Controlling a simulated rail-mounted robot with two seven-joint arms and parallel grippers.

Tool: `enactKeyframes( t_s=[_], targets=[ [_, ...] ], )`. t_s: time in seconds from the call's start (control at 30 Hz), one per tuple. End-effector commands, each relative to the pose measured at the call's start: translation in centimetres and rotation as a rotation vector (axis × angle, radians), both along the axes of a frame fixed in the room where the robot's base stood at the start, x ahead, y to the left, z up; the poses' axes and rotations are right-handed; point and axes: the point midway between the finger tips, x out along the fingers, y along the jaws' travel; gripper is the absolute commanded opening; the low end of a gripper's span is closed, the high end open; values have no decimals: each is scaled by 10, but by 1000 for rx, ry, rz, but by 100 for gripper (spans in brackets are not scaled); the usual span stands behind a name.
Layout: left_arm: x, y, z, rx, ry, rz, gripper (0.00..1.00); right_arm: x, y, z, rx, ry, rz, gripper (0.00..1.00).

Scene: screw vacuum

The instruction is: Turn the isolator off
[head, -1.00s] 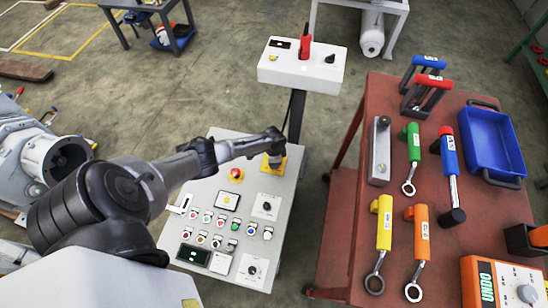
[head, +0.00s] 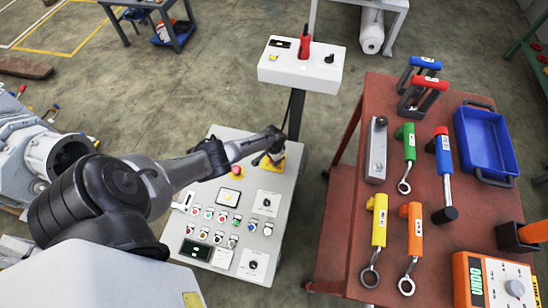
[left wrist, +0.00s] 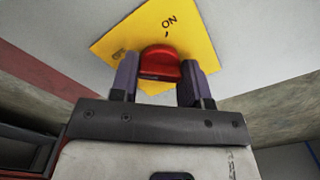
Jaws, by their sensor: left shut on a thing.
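The isolator's yellow plate (head: 277,163) is at the top right of the grey control panel (head: 283,190). In the left wrist view the plate (left wrist: 112,40) looks tilted and reads "ON", with a small mark at its left that I cannot read. A red knob (left wrist: 160,60) sits on the plate. My left gripper (head: 268,160) is at the plate, and its fingers (left wrist: 160,78) are shut on the red knob, one on each side. In the head view the gripper hides the knob. My right gripper is not in view.
A red emergency button (head: 238,172) and several small buttons and dials sit on the panel near my arm. A white box (head: 290,72) on a post stands behind. A red-brown table (head: 340,250) with tools and a blue tray (head: 486,182) stands to the right.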

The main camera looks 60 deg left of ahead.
Motion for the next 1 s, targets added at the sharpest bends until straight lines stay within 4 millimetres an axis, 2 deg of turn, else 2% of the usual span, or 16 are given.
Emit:
enactKeyframes(
  t_s=[0.3,0.33,0.6,0.87,1.0],
  targets=[
    [1,0,1,-1,-1,4,19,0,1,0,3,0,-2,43],
    [1,0,1,-1,-1,4,44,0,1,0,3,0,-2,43],
    [0,0,1,-1,-1,2,68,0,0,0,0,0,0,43],
    [0,0,3,0,0,1,68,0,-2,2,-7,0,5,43],
    [0,1,18,0,0,1,68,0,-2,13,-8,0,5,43]
  ],
)
